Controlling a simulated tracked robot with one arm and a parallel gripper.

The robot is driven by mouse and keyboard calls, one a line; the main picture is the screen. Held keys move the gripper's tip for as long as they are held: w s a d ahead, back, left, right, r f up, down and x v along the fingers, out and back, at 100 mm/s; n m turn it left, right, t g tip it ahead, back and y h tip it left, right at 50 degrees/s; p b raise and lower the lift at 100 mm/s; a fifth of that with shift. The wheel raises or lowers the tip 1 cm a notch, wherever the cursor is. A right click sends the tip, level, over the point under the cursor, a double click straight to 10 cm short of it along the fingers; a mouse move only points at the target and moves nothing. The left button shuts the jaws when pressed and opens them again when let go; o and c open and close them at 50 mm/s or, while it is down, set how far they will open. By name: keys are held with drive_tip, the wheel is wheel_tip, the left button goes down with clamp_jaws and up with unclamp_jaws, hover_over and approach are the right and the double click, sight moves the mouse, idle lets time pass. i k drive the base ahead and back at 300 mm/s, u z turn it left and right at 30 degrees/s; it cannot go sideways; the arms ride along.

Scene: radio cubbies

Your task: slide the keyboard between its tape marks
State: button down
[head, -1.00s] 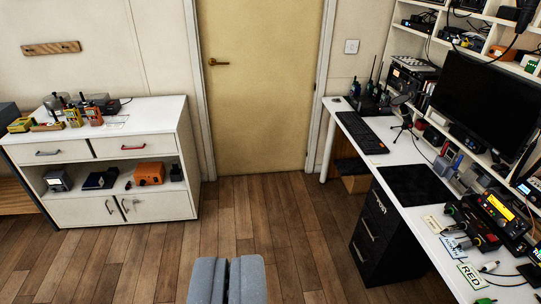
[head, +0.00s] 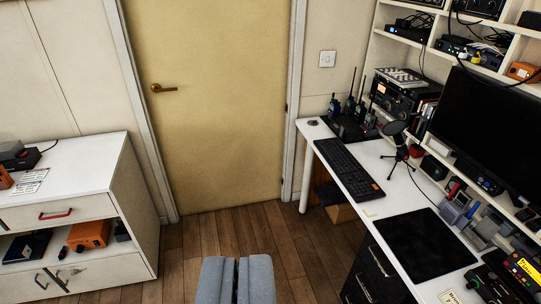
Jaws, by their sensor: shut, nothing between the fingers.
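The black keyboard (head: 348,168) lies on the white desk (head: 398,192) at the right, toward the desk's far end. A small pale yellow mark (head: 371,213) shows on the desk just beyond the keyboard's near end; I cannot make out another tape mark. My gripper (head: 238,262) is at the bottom centre, its two grey fingers shut together with nothing between them. It is over the wooden floor, left of the desk and well short of the keyboard.
A black mat (head: 428,245) lies nearer on the desk. A microphone on a tripod (head: 397,145) and a radio charger row (head: 352,127) stand beside and behind the keyboard. A white cabinet (head: 75,215) stands at left. Floor (head: 215,238) before the door (head: 215,100) is clear.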

sight(358, 183)
drive_tip(key=z, duration=0.2)
drive_tip(key=i, duration=3.5)
drive_tip(key=z, duration=0.05)
